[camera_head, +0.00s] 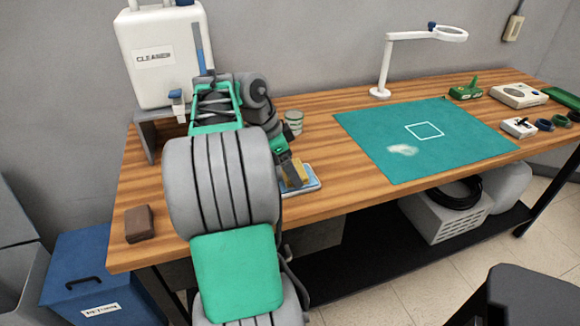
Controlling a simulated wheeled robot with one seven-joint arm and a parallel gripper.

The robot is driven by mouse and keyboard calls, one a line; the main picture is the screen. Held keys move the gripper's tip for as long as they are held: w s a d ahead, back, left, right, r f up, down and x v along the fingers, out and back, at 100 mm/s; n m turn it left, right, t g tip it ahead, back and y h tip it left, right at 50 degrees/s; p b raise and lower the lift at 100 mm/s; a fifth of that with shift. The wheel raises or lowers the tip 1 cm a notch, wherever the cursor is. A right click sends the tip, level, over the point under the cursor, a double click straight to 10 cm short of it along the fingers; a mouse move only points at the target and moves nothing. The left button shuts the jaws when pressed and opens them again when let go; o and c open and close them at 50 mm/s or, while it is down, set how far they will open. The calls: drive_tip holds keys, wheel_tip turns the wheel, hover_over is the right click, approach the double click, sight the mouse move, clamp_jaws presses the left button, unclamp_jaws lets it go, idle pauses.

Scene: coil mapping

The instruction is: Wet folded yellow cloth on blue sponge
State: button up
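The folded yellow cloth (302,170) is small in the view, beside the dark fingers of my gripper (293,174). Below it lies a flat light-blue piece (308,187), seemingly the blue sponge, near the front edge of the wooden table. The cloth is over the blue piece; I cannot tell whether they touch. My gripper points down at the cloth, and my arm hides its left side. I cannot tell whether the fingers are closed on the cloth.
A white cleaner tank (160,75) with a tap stands on a grey stand at the back left. A small tin (294,121) stands behind my gripper. A brown block (139,224) lies front left. A green mat (370,135) with a whitish smear and a magnifier lamp (381,80) are to the right.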

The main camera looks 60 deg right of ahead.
idle(0.6)
wheel_tip(320, 180, up, 7)
drive_tip(key=p, duration=0.6)
drive_tip(key=shift+p, duration=0.4)
